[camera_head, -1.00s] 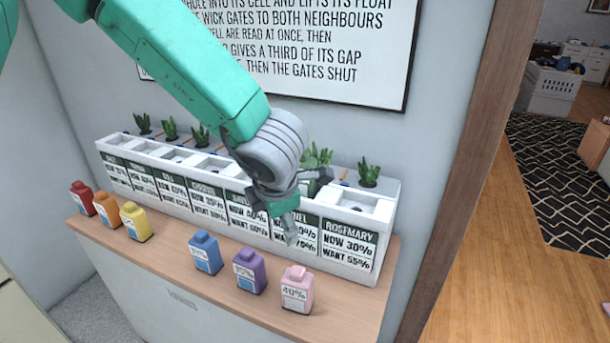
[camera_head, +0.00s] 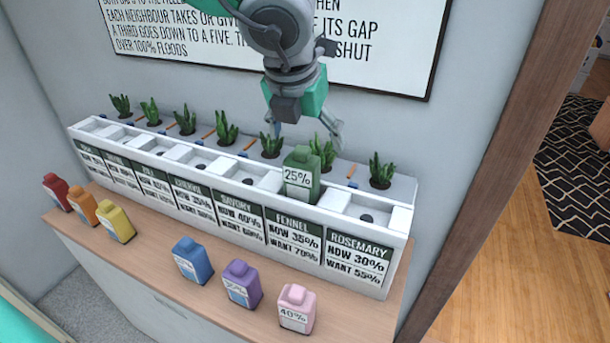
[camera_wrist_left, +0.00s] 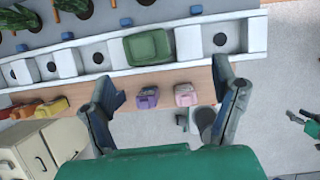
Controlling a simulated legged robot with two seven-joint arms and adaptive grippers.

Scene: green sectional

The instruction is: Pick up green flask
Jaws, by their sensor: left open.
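The green flask (camera_head: 301,180), labelled 25%, stands upright in the white planter (camera_head: 341,227), at the section marked Fennel. My left gripper (camera_head: 311,113) is open and empty, above and behind the flask, in front of the wall. In the left wrist view the flask (camera_wrist_left: 147,47) lies beyond the spread fingers (camera_wrist_left: 165,82), apart from them. A small grey and green part at the right edge of that view may be my right gripper (camera_wrist_left: 303,120). It is too small to read its jaws.
Blue (camera_head: 189,260), purple (camera_head: 242,284) and pink (camera_head: 297,309) flasks stand on the wooden ledge before the planter. Red (camera_head: 57,191), orange (camera_head: 83,208) and yellow (camera_head: 116,224) ones stand at its left. Several plants line the planter's back, below a wall sign (camera_head: 395,45).

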